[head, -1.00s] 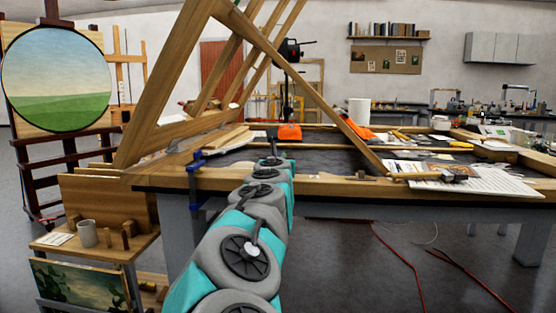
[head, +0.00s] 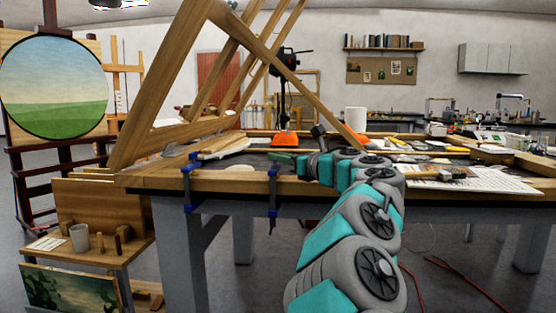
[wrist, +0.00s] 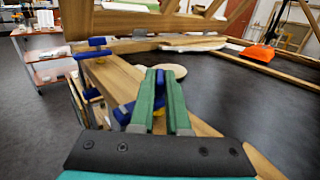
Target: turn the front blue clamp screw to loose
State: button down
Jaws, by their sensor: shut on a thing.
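Two blue clamps grip the wooden edge of the worktable. The left clamp (head: 190,184) also shows in the wrist view (wrist: 96,43). The right clamp (head: 273,192) is the one at my gripper, and its blue body (wrist: 124,112) shows just left of the fingers in the wrist view. My gripper (wrist: 161,80) has green fingers, close together on a small blue part between them, seemingly the front clamp's screw. The fingers hide most of that part, so its turn cannot be read. In the head view my gripper (head: 284,158) reaches in from the right at the clamp's top.
A large wooden frame (head: 150,112) leans over the table just behind the clamps. Papers (head: 485,180) lie on the right. A low shelf with a mug (head: 80,237) stands at the left. The dark tabletop beyond my gripper is mostly clear.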

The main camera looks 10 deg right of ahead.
jog(key=shift+w+d+r+n+g+y+p, duration=0.1)
jog(key=shift+n+g+y+p, duration=0.2)
jog(key=shift+n+g+y, duration=0.55)
jog(key=shift+w+d+r+n+g+y+p, duration=0.1)
jog(key=shift+n+g+y+p, duration=0.2)
jog(key=shift+n+g+y, duration=0.55)
jog(key=shift+y+p, duration=0.3)
jog(key=shift+y, duration=0.2)
jog(key=shift+w+d+n+g+y+p, duration=0.1)
jog(key=shift+n+g+y+p, duration=0.9)
jog(key=shift+g, duration=0.4)
jog(key=shift+f+n+g+p, duration=0.1)
jog(key=shift+n+g+p, duration=0.3)
jog(key=shift+p, duration=0.1)
jog(key=c, duration=0.9)
grip_release()
jog(key=shift+w, duration=0.1)
jog(key=shift+f, duration=0.1)
jog(key=shift+d, duration=0.1)
jog(key=b+v, duration=0.1)
jog(key=v, duration=0.6)
jog(key=shift+d+f+b, duration=0.1)
jog(key=shift+d+b, duration=0.15)
jog(key=shift+b, duration=0.15)
